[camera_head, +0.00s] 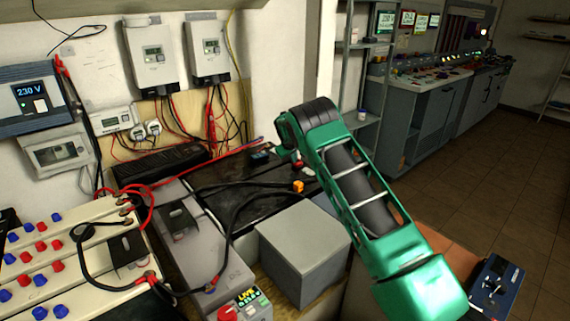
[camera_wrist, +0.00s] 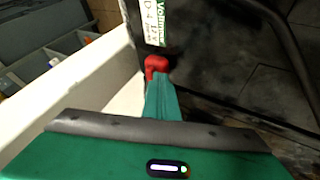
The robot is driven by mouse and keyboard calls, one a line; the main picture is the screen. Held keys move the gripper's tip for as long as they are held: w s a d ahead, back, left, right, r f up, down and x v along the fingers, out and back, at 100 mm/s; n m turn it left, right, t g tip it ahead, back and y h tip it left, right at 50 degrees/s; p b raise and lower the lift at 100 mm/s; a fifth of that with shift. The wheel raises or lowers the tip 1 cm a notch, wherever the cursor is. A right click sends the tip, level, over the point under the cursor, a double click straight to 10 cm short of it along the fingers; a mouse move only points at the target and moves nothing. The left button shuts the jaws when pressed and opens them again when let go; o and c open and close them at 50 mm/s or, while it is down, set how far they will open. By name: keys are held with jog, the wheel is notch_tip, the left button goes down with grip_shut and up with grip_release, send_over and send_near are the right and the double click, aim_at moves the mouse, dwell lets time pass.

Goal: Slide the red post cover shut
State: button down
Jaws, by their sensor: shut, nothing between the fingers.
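The red post cover (camera_wrist: 156,64) is a small rounded red piece on the edge of the black battery (camera_wrist: 225,65), beside a green and white label. It also shows in the head view (camera_head: 298,163), partly hidden by my arm. My gripper (camera_wrist: 158,80) is shut and empty, with its fingertips right at the near side of the red cover; I cannot tell whether they touch it. My gripper hides part of the cover and what lies under it. In the head view my gripper (camera_head: 293,152) is mostly hidden behind my green wrist.
A black cable runs over the battery to an orange terminal piece (camera_head: 298,186). A grey box (camera_head: 303,240) stands in front. Grey units with red and black leads (camera_head: 195,240) are at left. A pale wall edge (camera_wrist: 95,85) lies left of my gripper.

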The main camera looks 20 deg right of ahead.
jog(key=shift+w+d, duration=0.1)
jog(key=shift+d, duration=0.55)
jog(key=shift+r, duration=0.1)
